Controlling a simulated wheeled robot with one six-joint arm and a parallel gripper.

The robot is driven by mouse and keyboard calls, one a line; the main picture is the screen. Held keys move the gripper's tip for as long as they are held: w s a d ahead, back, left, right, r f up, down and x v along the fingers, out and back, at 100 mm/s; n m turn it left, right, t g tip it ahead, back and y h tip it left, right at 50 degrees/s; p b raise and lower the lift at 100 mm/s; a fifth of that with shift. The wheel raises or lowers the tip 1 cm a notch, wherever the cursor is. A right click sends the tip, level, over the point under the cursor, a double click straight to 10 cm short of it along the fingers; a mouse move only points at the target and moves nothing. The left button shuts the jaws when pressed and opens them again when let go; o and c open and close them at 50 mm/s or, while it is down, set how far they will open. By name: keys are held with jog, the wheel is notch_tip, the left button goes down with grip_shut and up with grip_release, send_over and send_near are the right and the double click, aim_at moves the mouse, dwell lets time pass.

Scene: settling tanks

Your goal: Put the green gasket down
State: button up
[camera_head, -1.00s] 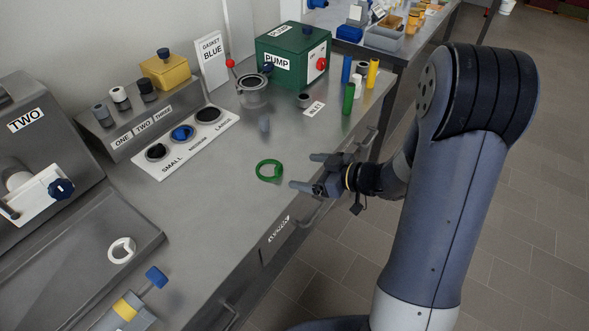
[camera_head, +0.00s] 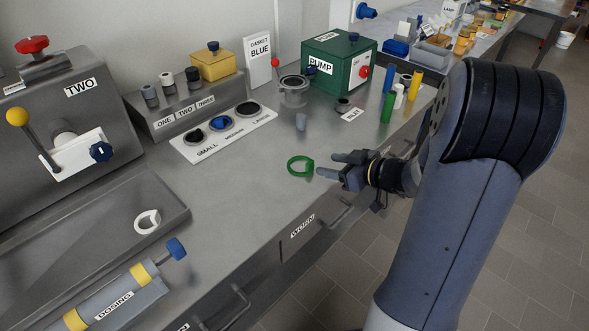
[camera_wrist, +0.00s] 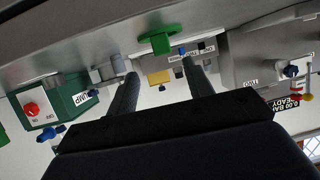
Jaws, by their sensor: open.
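The green gasket (camera_head: 309,166), a ring with a small tab, lies flat on the steel counter (camera_head: 235,195). In the wrist view the gasket (camera_wrist: 160,40) shows at the top, just beyond my fingertips and centred between them. My gripper (camera_head: 328,165) is open and empty. It is low over the counter's front edge, just right of the gasket, with its fingers pointing at the tab. The fingers also show spread in the wrist view (camera_wrist: 159,70). From the head view I cannot tell whether a finger touches the gasket.
A panel (camera_head: 176,148) with small, medium and large seats stands behind left. A white ring (camera_head: 148,222) lies in the left tray. The counter left of the gasket is clear.

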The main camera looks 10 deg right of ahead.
aim_at(311, 162)
jog(key=x, duration=0.8)
jog(key=shift+s+a+f+b, duration=0.1)
jog(key=shift+s+a+b, duration=0.1)
jog(key=shift+b, duration=0.15)
grip_shut()
